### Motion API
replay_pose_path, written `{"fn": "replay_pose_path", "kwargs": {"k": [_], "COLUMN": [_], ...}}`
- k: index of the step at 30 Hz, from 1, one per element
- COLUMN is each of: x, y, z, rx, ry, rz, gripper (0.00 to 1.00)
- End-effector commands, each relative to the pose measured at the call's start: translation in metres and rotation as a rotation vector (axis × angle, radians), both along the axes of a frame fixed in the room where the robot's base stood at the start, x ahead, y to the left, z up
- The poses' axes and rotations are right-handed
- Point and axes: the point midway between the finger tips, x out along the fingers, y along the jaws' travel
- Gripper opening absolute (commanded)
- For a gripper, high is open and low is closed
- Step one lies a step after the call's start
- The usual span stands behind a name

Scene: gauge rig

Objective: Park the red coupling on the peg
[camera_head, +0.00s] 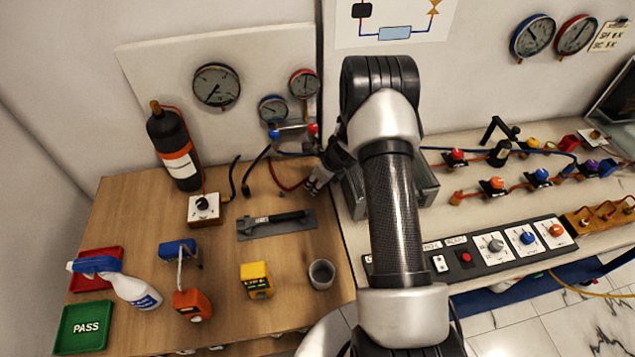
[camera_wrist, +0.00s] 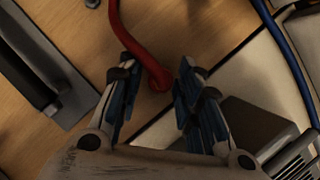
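A red hose (camera_wrist: 132,38) comes in from the top of the wrist view and ends in the rounded red coupling (camera_wrist: 160,80). The coupling is between the fingertips of my gripper (camera_wrist: 160,76), with visible gaps on both sides. My gripper is open, with its blue-padded fingers apart. In the head view, my gripper (camera_head: 316,186) is low over the wooden table's right edge, beside the red hose (camera_head: 284,180); the coupling is hidden there. I cannot pick out the peg with certainty.
A grey plate with a black lever (camera_head: 277,223) lies left of my gripper. A manifold with blue and red knobs (camera_head: 291,132) stands behind. A grey cup (camera_head: 321,274) and a yellow box (camera_head: 256,280) stand in front. A blue hose (camera_wrist: 284,50) runs to the right.

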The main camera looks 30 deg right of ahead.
Motion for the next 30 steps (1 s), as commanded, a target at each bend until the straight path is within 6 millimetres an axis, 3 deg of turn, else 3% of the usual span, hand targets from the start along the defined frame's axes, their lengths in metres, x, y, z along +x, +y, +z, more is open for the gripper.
{"fn": "replay_pose_path", "kwargs": {"k": [9, 20, 25, 30], "x": [0.000, -0.001, -0.007, -0.021], "y": [0.000, 0.000, -0.004, -0.010], "z": [0.000, 0.002, 0.023, 0.058], "rx": [0.000, 0.000, -0.002, -0.002], "ry": [0.000, 0.000, -0.003, -0.004], "rz": [0.000, 0.000, -0.001, 0.000], "gripper": [0.55, 0.55, 0.55, 0.55]}}
